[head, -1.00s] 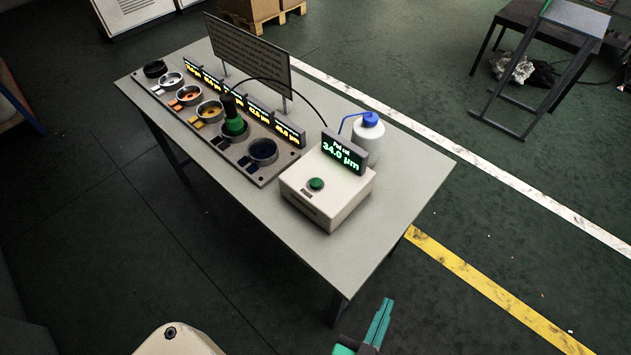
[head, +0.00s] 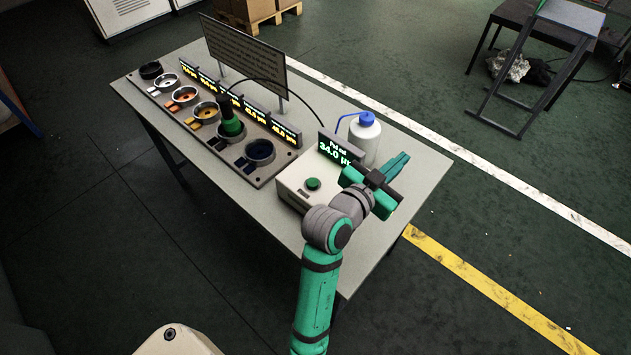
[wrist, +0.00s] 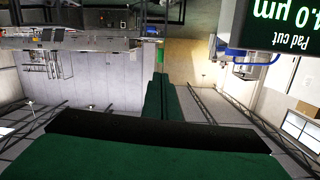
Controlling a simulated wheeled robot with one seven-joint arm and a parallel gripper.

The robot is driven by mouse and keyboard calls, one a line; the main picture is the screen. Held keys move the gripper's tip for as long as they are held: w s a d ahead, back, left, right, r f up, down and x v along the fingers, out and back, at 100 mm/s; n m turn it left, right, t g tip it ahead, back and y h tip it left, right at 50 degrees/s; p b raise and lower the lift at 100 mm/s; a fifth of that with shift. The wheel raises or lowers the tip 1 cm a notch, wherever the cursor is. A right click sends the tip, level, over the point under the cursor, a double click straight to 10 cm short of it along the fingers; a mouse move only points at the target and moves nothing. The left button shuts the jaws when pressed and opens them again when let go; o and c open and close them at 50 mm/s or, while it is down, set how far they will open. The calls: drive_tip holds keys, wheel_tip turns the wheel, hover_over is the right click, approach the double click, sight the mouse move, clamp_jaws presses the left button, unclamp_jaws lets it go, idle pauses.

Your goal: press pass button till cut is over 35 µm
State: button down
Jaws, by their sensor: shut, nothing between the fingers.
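The pass button (head: 313,184) is a round green button on top of a white box (head: 292,189) near the table's right end. The display (head: 340,149) on the box reads "Pad cut 34.0 µm" in green, its right edge partly covered by my arm. Part of it also shows upside down in the wrist view (wrist: 280,32). My gripper (head: 397,165) is shut and empty, to the right of the button and apart from it. It points away to the upper right. In the wrist view its shut fingers (wrist: 160,95) hold nothing.
A white bottle with a blue cap (head: 364,140) stands behind the display. To the left is a rack (head: 262,180) with several coloured cups, a green-black tool (head: 231,122) and yellow displays. A sign (head: 243,56) stands behind them. The table's front left surface is clear.

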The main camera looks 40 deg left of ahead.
drive_tip(key=s+a+r+m+g, duration=0.3)
drive_tip(key=a+m, duration=0.1)
drive_tip(key=a, duration=0.5)
drive_tip(key=m+g+y, duration=0.2)
drive_tip(key=g, duration=0.2)
hover_over(311, 185)
drive_tip(key=shift+s+a+f, duration=0.15)
drive_tip(key=shift+f, duration=0.7)
drive_tip(key=shift+f, duration=0.1)
wheel_tip(311, 185, down, 8)
drive_tip(key=shift+s+r, duration=0.1)
drive_tip(key=shift+r, duration=0.1)
drive_tip(key=shift+f, duration=0.5)
drive_tip(key=shift+w, duration=0.2)
drive_tip(key=shift+m, duration=0.3)
